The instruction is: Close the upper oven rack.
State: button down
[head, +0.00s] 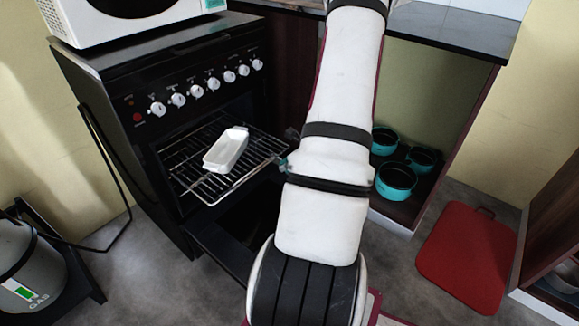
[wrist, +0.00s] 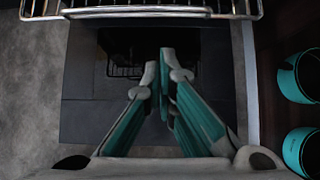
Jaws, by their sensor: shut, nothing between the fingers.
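The upper oven rack (head: 237,184) is a wire rack pulled part of the way out of the black oven (head: 148,160). A white rectangular dish (head: 226,150) sits on it. In the wrist view the rack's front wires (wrist: 140,12) cross the top edge. My gripper (wrist: 165,78) is shut and empty, its fingertips together, below the rack's front edge in that picture and apart from it. In the head view my arm hides most of the gripper; only a bit of it shows beside the rack's right front corner.
The oven door (wrist: 85,120) hangs open under the rack. A lower rack (wrist: 125,70) shows inside. Teal pots (head: 396,180) stand in the open cabinet on the right. A gas cylinder (head: 25,262) stands at left and a red board (head: 467,257) lies at right.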

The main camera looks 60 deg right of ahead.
jog(key=w+d+f+b, duration=0.1)
jog(key=w+f, duration=0.2)
jog(key=w, duration=0.3)
jog(key=shift+d+f+b, duration=0.25)
jog(key=shift+f+b, duration=0.05)
jog(key=shift+b, duration=0.05)
jog(key=shift+w, duration=0.1)
